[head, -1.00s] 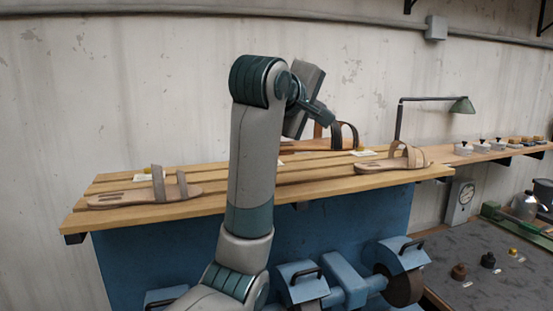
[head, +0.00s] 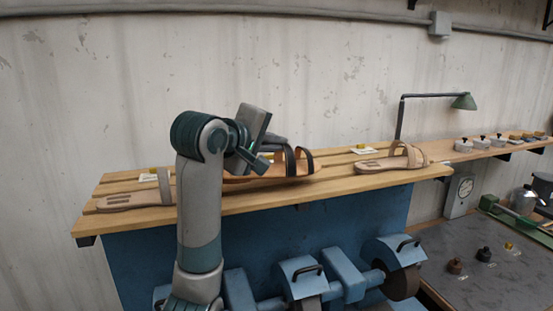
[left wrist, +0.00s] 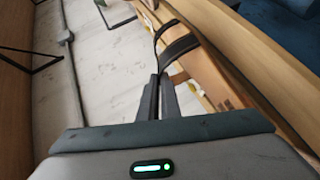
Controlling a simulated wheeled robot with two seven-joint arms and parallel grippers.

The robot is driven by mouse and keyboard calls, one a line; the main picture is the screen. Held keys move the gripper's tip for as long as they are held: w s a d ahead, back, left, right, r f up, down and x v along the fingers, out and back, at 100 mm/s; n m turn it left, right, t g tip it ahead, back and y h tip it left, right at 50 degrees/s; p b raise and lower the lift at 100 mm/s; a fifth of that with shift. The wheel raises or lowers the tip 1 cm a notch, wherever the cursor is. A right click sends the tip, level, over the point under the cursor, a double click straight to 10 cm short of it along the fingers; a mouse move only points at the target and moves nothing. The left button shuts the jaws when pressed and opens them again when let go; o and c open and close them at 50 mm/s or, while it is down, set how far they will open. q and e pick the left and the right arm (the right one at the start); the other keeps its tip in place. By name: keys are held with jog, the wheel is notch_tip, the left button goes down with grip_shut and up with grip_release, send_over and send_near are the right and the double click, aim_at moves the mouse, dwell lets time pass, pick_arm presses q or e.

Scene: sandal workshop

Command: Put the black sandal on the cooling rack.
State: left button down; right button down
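The black sandal (head: 291,164), with dark and brown straps and a tan sole, is over the slatted wooden cooling rack (head: 340,185), between two tan sandals. I cannot tell whether its sole touches the slats. My left gripper (head: 262,160) is at its strap, partly covering its left end. In the left wrist view the two fingers (left wrist: 160,80) are close together on the dark strap (left wrist: 180,47) of the sandal. My right gripper is not in view.
A tan sandal (head: 395,159) lies on the rack to the right, another (head: 128,201) at the left, partly behind my arm. A green lamp (head: 463,102) stands at the back right. Blue machines (head: 345,277) are below the rack's front edge.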

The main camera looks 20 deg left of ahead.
aim_at(276, 171)
pick_arm(q)
jog(key=shift+f+p, duration=1)
jog(key=shift+f, duration=0.85)
jog(key=shift+f, duration=0.25)
jog(key=c, duration=2)
grip_release()
jog(key=shift+r, duration=0.2)
jog(key=v, duration=1.2)
